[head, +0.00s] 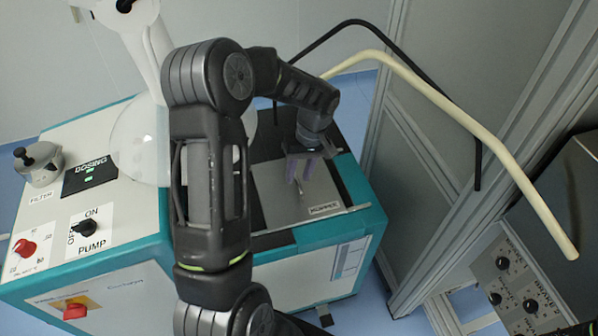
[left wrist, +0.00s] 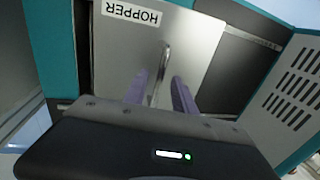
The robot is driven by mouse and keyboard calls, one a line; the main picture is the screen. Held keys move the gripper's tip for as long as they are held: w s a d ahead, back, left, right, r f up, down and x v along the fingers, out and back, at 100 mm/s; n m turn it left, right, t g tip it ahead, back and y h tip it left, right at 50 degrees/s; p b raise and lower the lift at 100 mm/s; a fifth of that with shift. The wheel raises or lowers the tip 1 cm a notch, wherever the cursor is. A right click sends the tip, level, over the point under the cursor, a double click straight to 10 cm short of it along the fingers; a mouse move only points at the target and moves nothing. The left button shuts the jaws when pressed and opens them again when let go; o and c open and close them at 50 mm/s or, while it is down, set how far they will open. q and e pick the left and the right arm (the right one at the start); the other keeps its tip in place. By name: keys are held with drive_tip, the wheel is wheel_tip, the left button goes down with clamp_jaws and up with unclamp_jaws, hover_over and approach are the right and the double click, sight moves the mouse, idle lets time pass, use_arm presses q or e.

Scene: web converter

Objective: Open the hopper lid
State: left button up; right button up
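The hopper lid (head: 322,191) is a flat silver plate labelled HOPPER on the right part of the teal and white machine. It lies flat and looks closed. It also shows in the left wrist view (left wrist: 200,45), with its thin metal loop handle (left wrist: 164,60) standing up from it. My left gripper (head: 302,172) points down over the lid. Its two purple fingers (left wrist: 160,92) are apart, one on each side of the handle. I see a gap between the handle and the right-hand finger; contact on the other side is unclear. My right gripper is not in view.
The machine top (head: 130,212) carries a pump knob (head: 84,228), a red knob (head: 25,248), a filter cap (head: 40,160) and a dosing display (head: 90,175). A cream bent tube (head: 450,110) and a black one (head: 420,72) pass at the right, before grey panels. A control box (head: 515,275) stands lower right.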

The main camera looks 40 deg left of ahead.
use_arm(q)
clamp_jaws()
idle(1.3)
